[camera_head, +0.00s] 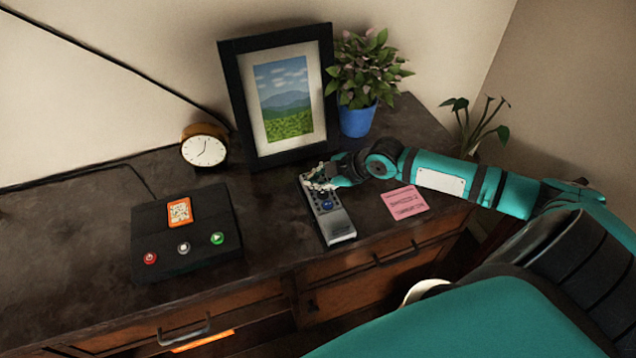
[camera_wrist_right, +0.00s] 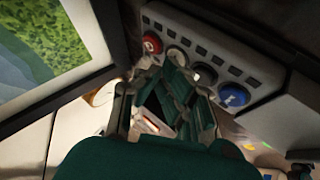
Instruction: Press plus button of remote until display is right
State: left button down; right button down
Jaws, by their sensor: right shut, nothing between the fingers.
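The grey remote (camera_head: 336,225) lies on the dark dresser top. In the wrist view the remote (camera_wrist_right: 270,75) shows a red button, pale buttons and a large blue button (camera_wrist_right: 233,95) along its face. My right gripper (camera_head: 318,180) is shut and empty, with its fingers over the far end of the remote. In the wrist view the fingertips (camera_wrist_right: 176,62) are close to the buttons between the red and blue ones; I cannot tell whether they touch. The plus sign and any display reading are not legible. My left gripper is not in view.
A black box (camera_head: 190,255) with an orange label and red, white and green buttons stands left. Behind are a clock (camera_head: 204,147), a picture frame (camera_head: 232,90) close to the gripper, and a plant in a blue pot (camera_head: 357,121). A pink note (camera_head: 405,203) lies right.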

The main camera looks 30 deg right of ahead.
jog(key=shift+r+p, duration=0.85)
jog(key=shift+p, duration=0.05)
notch_tip(320, 180, up, 5)
jog(key=p, duration=0.4)
jog(key=shift+p, duration=0.3)
dwell(0.3)
